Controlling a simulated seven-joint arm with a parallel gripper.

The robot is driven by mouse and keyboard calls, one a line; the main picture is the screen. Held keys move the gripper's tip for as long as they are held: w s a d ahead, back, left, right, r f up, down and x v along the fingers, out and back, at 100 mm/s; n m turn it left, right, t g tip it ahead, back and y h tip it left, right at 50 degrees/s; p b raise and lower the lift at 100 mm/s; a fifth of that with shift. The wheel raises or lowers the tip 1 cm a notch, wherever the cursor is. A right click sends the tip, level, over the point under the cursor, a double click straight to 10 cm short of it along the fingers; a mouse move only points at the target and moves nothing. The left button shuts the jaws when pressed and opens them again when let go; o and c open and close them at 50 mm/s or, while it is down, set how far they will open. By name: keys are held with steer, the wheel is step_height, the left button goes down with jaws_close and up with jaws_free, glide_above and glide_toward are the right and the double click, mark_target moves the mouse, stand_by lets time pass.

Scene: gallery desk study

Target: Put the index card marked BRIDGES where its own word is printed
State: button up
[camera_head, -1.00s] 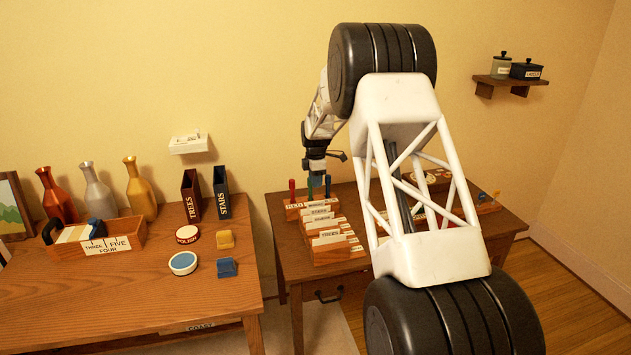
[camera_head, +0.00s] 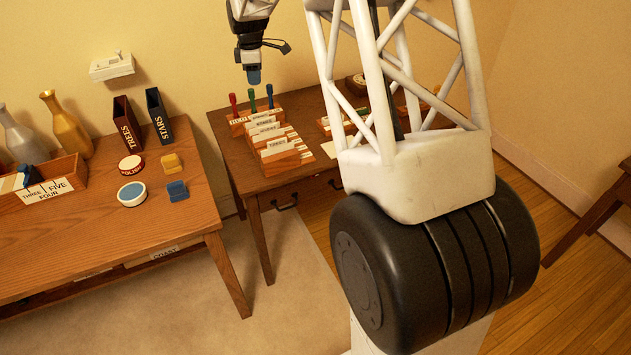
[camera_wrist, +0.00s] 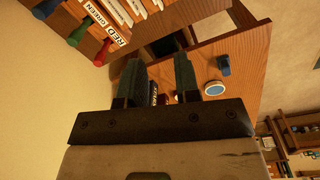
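A stepped wooden card rack (camera_head: 283,160) with several white index cards (camera_head: 270,131) stands on the right-hand desk. Its printing is too small for me to pick out BRIDGES. Part of the rack shows upside down at the top of the wrist view (camera_wrist: 128,12). My gripper (camera_head: 254,77) hangs above and behind the rack, near the wall. In the wrist view its two fingers (camera_wrist: 159,78) are apart with nothing between them. A pale flat piece (camera_head: 330,149) lies right of the rack, partly hidden by my arm.
Red, green and blue-handled tools (camera_head: 252,101) stand upright behind the cards. The left table (camera_head: 110,255) holds TREES and STARS holders (camera_head: 158,113), round tins (camera_head: 132,194), small blocks (camera_head: 177,190) and a THREE/FOUR/FIVE box (camera_head: 68,168). My arm hides much of the right desk.

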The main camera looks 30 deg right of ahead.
steer(key=s+a+r+m, duration=0.2)
steer(key=s+r, duration=0.2)
steer(key=s, duration=0.6)
steer(key=s+a+r+m+t, duration=0.1)
steer(key=s+r+m, duration=0.25)
steer(key=s, duration=0.55)
steer(key=s+a+r+m, duration=0.2)
steer(key=s+r, duration=0.2)
steer(key=s, duration=0.6)
steer(key=s+a+f+m, duration=0.1)
steer(key=s+f+m, duration=0.1)
steer(key=s, duration=1.1)
steer(key=s+f+m+t, duration=0.1)
steer(key=s+m, duration=0.4)
steer(key=s, duration=0.8)
steer(key=shift+s+a+f, duration=0.35)
steer(key=shift+f, duration=0.25)
